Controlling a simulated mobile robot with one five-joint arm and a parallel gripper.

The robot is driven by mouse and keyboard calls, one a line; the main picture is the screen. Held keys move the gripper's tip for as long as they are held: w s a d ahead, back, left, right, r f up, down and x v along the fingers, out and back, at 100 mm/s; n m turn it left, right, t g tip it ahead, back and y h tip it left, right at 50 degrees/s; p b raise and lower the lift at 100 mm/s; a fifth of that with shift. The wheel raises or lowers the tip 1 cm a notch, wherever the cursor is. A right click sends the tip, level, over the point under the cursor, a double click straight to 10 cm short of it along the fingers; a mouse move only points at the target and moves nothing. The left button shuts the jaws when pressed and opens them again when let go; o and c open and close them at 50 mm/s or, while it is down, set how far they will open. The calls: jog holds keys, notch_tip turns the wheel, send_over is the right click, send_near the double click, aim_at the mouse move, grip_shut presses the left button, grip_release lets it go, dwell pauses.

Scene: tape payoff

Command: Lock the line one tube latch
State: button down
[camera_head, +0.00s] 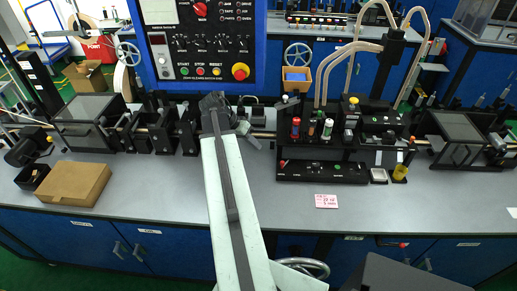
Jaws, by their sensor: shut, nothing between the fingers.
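My pale arm reaches up from the bottom of the picture to the middle of the bench. My black gripper (216,102) is at its far end, in front of the control panel, shut with nothing seen in it. The black tube unit (350,120) stands to the right of the gripper, apart from it. Beige tubes (351,50) curve up and over from its back. A red-topped cylinder (295,129) and a green one (327,129) stand at its front. The line one tube latch is too small to tell apart from the unit's other fittings.
The blue control panel (205,45) rises behind my gripper. A cardboard box (73,184) and black machine parts (95,121) occupy the left. A black block (322,171) and a pink label (326,201) lie front right. The grey bench top (160,195) is clear between box and arm.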

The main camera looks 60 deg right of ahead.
aim_at(286, 162)
jog(key=b+x, duration=0.4)
jog(key=x, duration=0.3)
jog(key=shift+w+a+f, duration=0.1)
jog(key=shift+w+a, duration=0.1)
jog(key=shift+s+b, duration=0.3)
jog(key=shift+s, duration=1.9)
